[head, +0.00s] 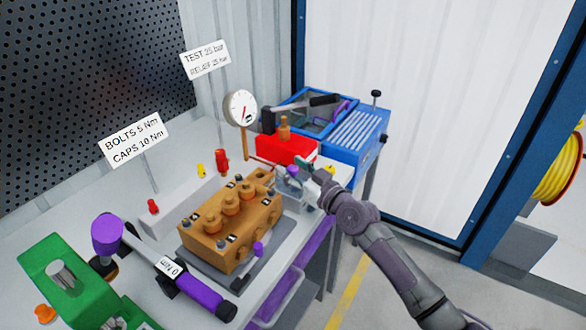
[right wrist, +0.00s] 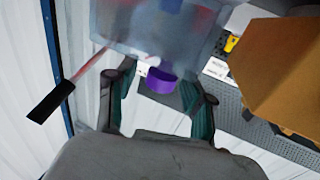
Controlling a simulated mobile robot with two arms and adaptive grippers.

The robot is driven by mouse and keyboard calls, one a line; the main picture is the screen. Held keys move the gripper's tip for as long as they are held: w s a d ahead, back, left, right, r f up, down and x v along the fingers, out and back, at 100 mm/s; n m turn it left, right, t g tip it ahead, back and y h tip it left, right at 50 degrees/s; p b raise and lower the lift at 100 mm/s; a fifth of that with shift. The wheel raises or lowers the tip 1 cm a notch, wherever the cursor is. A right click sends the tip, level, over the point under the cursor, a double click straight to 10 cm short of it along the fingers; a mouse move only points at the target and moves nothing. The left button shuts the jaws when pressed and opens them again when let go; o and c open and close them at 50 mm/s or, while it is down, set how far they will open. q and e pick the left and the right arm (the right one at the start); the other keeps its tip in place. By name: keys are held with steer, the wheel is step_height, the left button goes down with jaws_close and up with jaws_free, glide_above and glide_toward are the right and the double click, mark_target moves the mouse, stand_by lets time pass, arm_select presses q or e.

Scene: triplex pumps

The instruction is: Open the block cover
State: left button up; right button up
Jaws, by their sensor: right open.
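My right gripper (head: 308,184) is behind the brown pump block, toward the red box. In the right wrist view its two fingers (right wrist: 158,80) are open, with a purple knob (right wrist: 161,80) between them. I cannot tell whether they touch it. The knob also shows small in the head view (head: 292,171). A see-through bluish panel (right wrist: 155,25), seemingly the block cover, fills the top of the wrist view beside the knob. In the head view the gripper partly hides this spot, and the cover's position is unclear there. My left gripper is not in view.
The brown pump block (head: 226,222) stands on a grey plate, close to my right gripper. A red rod with a black handle (right wrist: 50,101) juts left. A gauge (head: 240,108), red box (head: 287,149), blue unit (head: 352,140) and purple torque wrench (head: 198,290) are around.

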jaws_close()
